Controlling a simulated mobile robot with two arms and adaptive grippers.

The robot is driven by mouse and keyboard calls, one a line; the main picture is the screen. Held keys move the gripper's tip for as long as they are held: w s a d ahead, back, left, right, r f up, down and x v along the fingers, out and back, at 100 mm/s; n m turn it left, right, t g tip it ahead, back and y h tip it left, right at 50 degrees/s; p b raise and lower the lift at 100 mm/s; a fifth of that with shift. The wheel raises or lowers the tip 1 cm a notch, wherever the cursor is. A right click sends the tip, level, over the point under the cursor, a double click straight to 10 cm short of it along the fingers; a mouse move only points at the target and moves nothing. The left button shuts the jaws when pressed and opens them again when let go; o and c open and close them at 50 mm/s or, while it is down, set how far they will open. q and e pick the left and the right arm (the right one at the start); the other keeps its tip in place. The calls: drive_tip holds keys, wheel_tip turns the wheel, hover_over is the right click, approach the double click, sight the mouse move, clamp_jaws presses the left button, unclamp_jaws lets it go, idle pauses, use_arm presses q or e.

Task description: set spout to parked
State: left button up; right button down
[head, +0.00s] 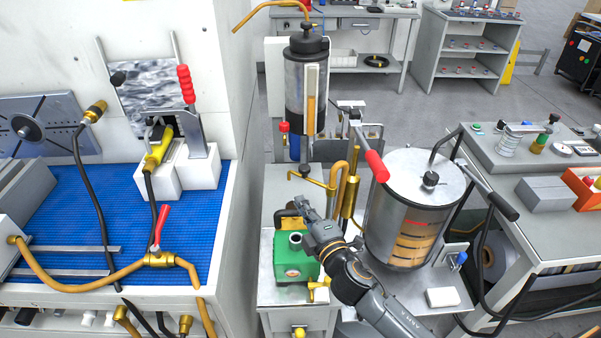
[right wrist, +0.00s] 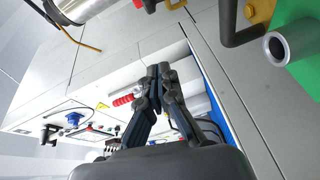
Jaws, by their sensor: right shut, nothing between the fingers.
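A thin brass spout (head: 312,180) sticks out sideways under the steel vessel with a sight glass (head: 306,90) in the head view, its free end at the left. My right gripper (head: 302,205) is just below the spout, above the green pump body (head: 293,262), and appears apart from the spout. In the right wrist view its fingers (right wrist: 158,72) are shut with nothing between them. A thin brass tube (right wrist: 76,36) shows at upper left there; I cannot tell whether it is the spout. My left gripper is out of view.
A large steel drum (head: 405,225) with a red-gripped lever (head: 376,166) stands right of my right arm. A brass cylinder (head: 350,195) rises just right of the gripper. At left is a blue-matted bench (head: 75,220) with hoses and a white cabinet wall.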

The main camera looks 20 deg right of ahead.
sight(310, 180)
drive_tip(key=w, duration=0.5)
drive_tip(key=w+a, duration=0.1)
drive_tip(key=w, duration=0.2)
drive_tip(key=shift+w+f+p, duration=0.1)
drive_tip(key=shift+w+p, duration=0.2)
drive_tip(key=shift+p, duration=0.1)
drive_tip(key=d, duration=0.1)
drive_tip(key=w+d, duration=0.2)
drive_tip(key=shift+d+f, duration=0.35)
drive_tip(key=shift+d, duration=0.05)
